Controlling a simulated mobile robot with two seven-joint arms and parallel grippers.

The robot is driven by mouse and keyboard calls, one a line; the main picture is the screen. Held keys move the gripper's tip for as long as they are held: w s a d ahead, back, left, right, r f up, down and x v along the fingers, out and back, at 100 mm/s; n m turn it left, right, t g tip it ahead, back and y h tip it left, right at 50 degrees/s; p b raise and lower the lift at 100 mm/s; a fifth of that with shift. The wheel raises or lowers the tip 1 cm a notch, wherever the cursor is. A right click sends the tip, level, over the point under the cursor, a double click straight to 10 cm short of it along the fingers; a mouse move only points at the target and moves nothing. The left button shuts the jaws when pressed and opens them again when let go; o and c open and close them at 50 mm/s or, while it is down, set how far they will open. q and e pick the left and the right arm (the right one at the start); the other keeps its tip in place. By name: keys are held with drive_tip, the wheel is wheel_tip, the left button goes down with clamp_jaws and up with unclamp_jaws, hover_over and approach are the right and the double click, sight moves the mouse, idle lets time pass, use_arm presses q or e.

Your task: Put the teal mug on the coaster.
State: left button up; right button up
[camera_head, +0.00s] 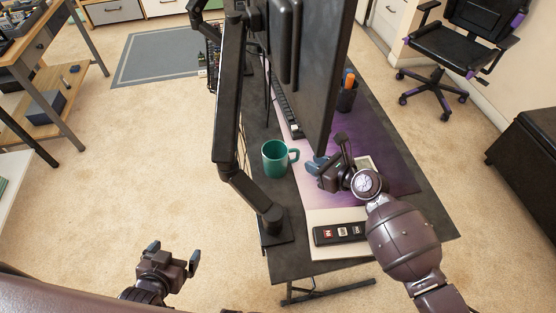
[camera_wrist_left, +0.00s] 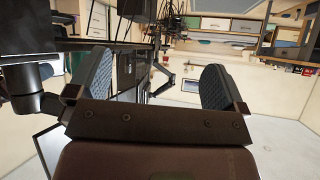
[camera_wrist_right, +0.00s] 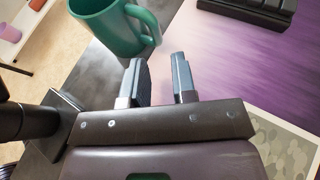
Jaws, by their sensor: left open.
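The teal mug (camera_head: 275,158) stands upright on the dark desk, its handle toward the right. In the right wrist view the mug (camera_wrist_right: 107,22) is just ahead of the fingers, with its handle nearest them. My right gripper (camera_head: 316,166) is to the right of the handle. My left gripper (camera_head: 174,254) is open and empty, off the desk.
A black monitor arm (camera_head: 228,130) stands left of the mug, and a large monitor (camera_head: 335,75) overhangs the desk. A keyboard (camera_head: 288,108), a pen cup (camera_head: 347,95) and a black box with buttons (camera_head: 340,233) are also on the desk. Carpet beside my left gripper is clear.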

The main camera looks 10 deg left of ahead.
sight(281, 159)
drive_tip(key=x, duration=0.2)
drive_tip(key=b+x, duration=0.1)
drive_tip(key=x, duration=0.2)
drive_tip(key=shift+s+a+r, duration=0.1)
drive_tip(key=shift+r, duration=0.15)
clamp_jaws()
